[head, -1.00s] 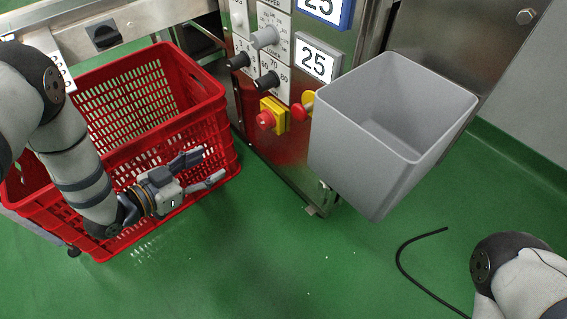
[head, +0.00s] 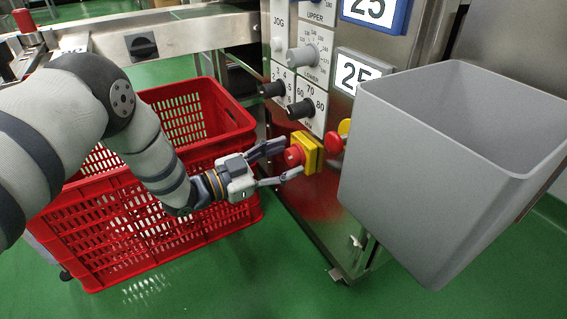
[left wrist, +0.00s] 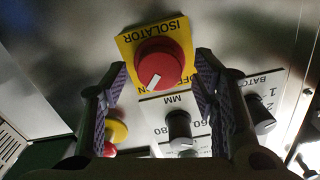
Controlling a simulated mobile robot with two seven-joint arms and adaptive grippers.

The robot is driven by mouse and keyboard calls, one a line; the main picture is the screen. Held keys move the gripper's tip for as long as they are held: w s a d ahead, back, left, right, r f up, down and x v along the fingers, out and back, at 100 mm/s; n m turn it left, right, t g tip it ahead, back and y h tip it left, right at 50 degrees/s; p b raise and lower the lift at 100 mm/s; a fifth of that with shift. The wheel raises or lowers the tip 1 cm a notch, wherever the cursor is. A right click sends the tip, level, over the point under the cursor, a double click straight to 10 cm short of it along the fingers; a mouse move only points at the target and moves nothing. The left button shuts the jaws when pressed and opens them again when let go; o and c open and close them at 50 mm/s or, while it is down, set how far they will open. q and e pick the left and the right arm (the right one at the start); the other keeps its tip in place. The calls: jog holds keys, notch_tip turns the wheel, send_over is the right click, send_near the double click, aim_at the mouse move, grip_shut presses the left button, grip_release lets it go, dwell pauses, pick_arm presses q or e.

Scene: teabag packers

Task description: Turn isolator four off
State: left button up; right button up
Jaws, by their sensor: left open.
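The isolator is a red rotary knob on a yellow plate (head: 311,149), low on the steel control panel. In the left wrist view the red knob (left wrist: 163,67) has a white pointer mark and the word ISOLATOR on its yellow plate; no number four is legible. My left gripper (head: 285,160) is open, its fingertips close to the red knob in the head view. In the left wrist view the two fingers stand either side of the knob, with gaps, and the knob lies just beyond the tips. Contact is not visible. My right gripper is not in view.
A grey bin (head: 420,180) juts out right of the knob. A red mushroom button (head: 334,142) on yellow sits between them. Black knobs (head: 300,109) and number displays (head: 357,75) are above. A red crate (head: 130,235) stands below my left arm.

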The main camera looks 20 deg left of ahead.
pick_arm(q)
jog(key=c, duration=1.2)
jog(key=shift+o, duration=0.2)
jog(key=shift+n, duration=0.3)
jog(key=n+p, duration=0.1)
jog(key=n, duration=0.2)
jog(key=shift+r+n+p, duration=0.1)
jog(key=shift+n+p, duration=0.2)
jog(key=shift+p, duration=0.1)
jog(key=n, duration=0.3)
jog(key=shift+n+p, duration=0.3)
jog(key=n, duration=0.4)
jog(key=shift+a+f+n, duration=0.1)
jog(key=shift+f+n, duration=0.1)
jog(key=shift+n, duration=0.1)
jog(key=n, duration=0.5)
jog(key=shift+f, duration=0.1)
jog(key=shift+n, duration=0.4)
